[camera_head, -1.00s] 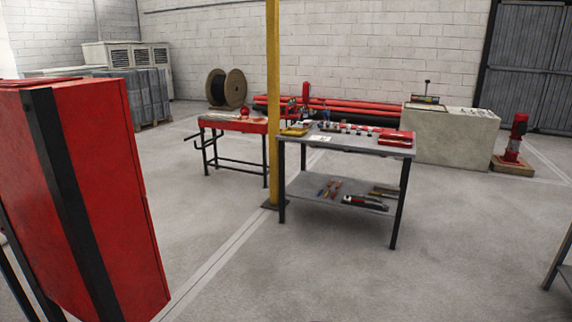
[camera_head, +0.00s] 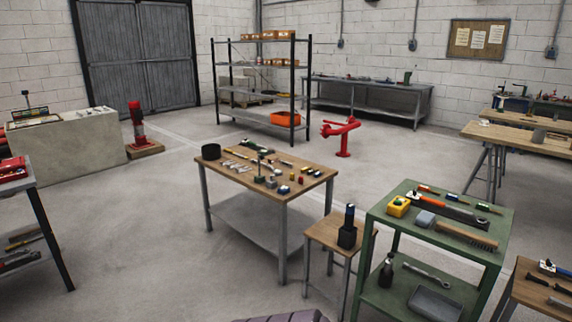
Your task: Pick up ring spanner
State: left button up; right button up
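A silver spanner-shaped tool (camera_head: 428,274) lies on the lower shelf of the green cart (camera_head: 448,190) at the right. Its ends are too small to tell whether it is a ring spanner. Several small tools, some long and silver, lie on the wooden-topped table (camera_head: 222,174) in the middle; I cannot tell if a ring spanner is among them. Neither of my grippers is in view.
A small wooden stool (camera_head: 328,235) with a black holder stands between table and cart. A red pipe stand (camera_head: 342,138) and a black shelf rack (camera_head: 262,84) are behind. Another workbench (camera_head: 52,235) is at the left edge. Open floor lies left of the table.

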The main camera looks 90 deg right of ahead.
aim_at(252, 160)
jog(key=l+z, duration=0.2)
jog(key=z, duration=0.25)
jog(key=i+l+z, duration=0.1)
jog(key=z, duration=0.3)
jog(key=i+l+z, duration=0.15)
jog(key=z, duration=0.3)
jog(key=i+l+z, duration=0.1)
jog(key=z, duration=0.35)
jog(key=i+l+z, duration=0.1)
jog(key=z, duration=0.3)
jog(key=i+z, duration=0.3)
jog(key=i, duration=0.25)
jog(key=i+j+z, duration=0.15)
jog(key=i+z, duration=0.2)
jog(key=i, duration=0.15)
jog(key=i+j+u, duration=0.1)
jog(key=i, duration=0.2)
jog(key=u, duration=5.75)
